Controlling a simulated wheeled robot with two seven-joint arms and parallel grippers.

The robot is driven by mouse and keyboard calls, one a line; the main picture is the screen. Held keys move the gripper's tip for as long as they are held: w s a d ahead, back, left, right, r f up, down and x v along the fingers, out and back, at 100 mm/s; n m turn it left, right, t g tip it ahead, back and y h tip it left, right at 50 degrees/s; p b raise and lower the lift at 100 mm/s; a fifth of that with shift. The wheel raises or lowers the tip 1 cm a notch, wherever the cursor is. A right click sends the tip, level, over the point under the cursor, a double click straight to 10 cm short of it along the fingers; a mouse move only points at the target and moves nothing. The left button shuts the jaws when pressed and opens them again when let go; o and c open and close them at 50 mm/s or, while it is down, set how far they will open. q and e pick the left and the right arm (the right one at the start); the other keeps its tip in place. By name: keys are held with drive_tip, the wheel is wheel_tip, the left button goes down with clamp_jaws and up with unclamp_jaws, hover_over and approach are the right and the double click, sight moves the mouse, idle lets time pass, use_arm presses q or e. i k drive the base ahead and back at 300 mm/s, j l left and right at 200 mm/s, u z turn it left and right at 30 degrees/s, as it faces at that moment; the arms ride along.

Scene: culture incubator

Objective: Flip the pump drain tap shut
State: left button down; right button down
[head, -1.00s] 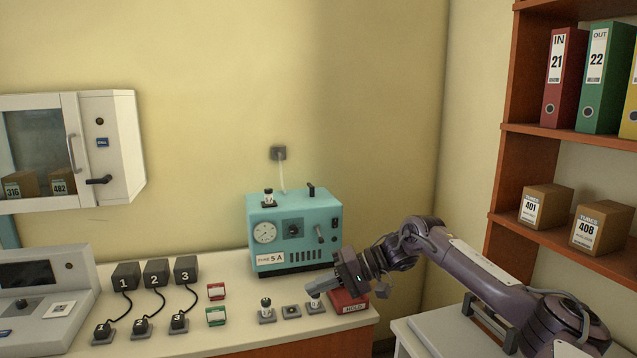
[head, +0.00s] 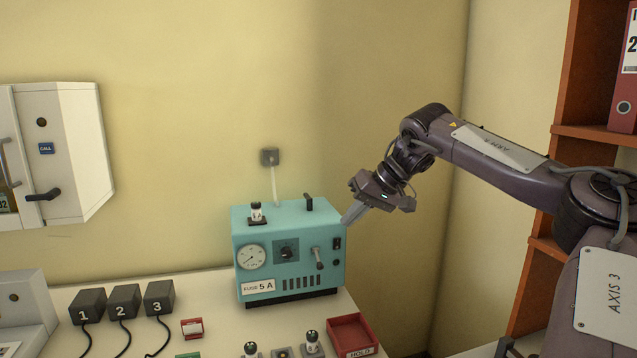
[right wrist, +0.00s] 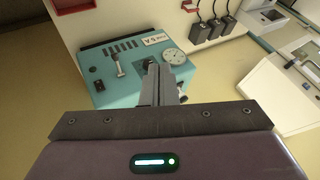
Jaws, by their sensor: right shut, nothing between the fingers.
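The pump is a teal box (head: 245,222) on the bench, with a round gauge (head: 252,257) and a black dial (head: 287,252) on its front. A grey lever (head: 319,258) hangs nearly straight down right of the dial; it also shows in the right wrist view (right wrist: 118,62). A short black upright handle (head: 309,203) stands on the pump's top. I cannot tell for certain which of these is the drain tap. My right gripper (head: 347,220) is shut and empty near the pump's upper right corner. Its fingers (right wrist: 161,80) partly cover the pump in the wrist view. My left gripper is not in view.
A black-and-white fitting (head: 256,212) stands on the pump's top left. A red tray (head: 352,333) sits in front of the pump at right. Several numbered black blocks (head: 124,301) stand at left. Free air lies above the pump, before the wall.

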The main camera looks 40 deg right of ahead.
sight(309, 201)
drive_tip(key=i+l, duration=0.3)
drive_tip(key=l, duration=0.15)
drive_tip(key=i+l, duration=0.25)
drive_tip(key=l, duration=0.2)
drive_tip(key=i+l, duration=0.3)
drive_tip(key=l, duration=0.15)
